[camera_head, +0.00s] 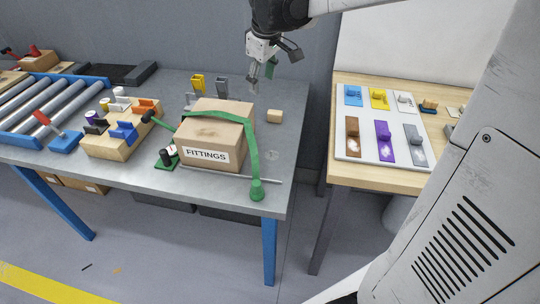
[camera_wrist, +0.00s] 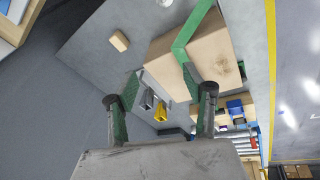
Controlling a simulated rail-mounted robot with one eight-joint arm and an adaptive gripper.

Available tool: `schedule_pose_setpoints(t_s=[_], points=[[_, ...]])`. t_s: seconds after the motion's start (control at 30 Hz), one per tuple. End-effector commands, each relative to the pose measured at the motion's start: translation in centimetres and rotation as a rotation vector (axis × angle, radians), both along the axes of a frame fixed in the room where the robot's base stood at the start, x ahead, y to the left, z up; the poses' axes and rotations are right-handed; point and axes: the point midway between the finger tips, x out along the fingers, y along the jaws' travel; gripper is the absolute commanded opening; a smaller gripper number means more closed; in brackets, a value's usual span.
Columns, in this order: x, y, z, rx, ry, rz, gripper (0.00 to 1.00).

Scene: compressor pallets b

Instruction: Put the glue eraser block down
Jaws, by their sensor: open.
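A small tan block (camera_head: 274,116), which looks like the glue eraser block, lies on the grey metal table (camera_head: 235,183) just right of the FITTINGS box. It also shows in the wrist view (camera_wrist: 120,41), flat on the tabletop and apart from my fingers. My gripper (camera_head: 262,80) is above the back right part of the table, higher than the block and behind it in the picture. In the wrist view my gripper (camera_wrist: 160,95) has its two fingers wide apart, with nothing held between them.
The FITTINGS carton (camera_head: 212,135) with a green strap stands left of the block. Grey and yellow brackets (camera_head: 198,84) stand behind it. A wooden holder (camera_head: 115,138) and rollers are farther left. A wooden table (camera_head: 385,178) with a white sample board is right, across a gap.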

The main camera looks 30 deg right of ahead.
Motion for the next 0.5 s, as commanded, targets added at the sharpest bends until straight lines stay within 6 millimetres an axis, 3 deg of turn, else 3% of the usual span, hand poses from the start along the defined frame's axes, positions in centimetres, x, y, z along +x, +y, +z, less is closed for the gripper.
schedule_pose_setpoints(t_s=[0.03,0.23,0.5], points=[[-1.6,0.9,0.4,0.006,-0.019,-0.02,0.46],[-7.0,3.4,1.2,0.042,-0.097,-0.119,0.46],[-14.2,6.3,0.5,0.109,-0.2,-0.247,0.46]])
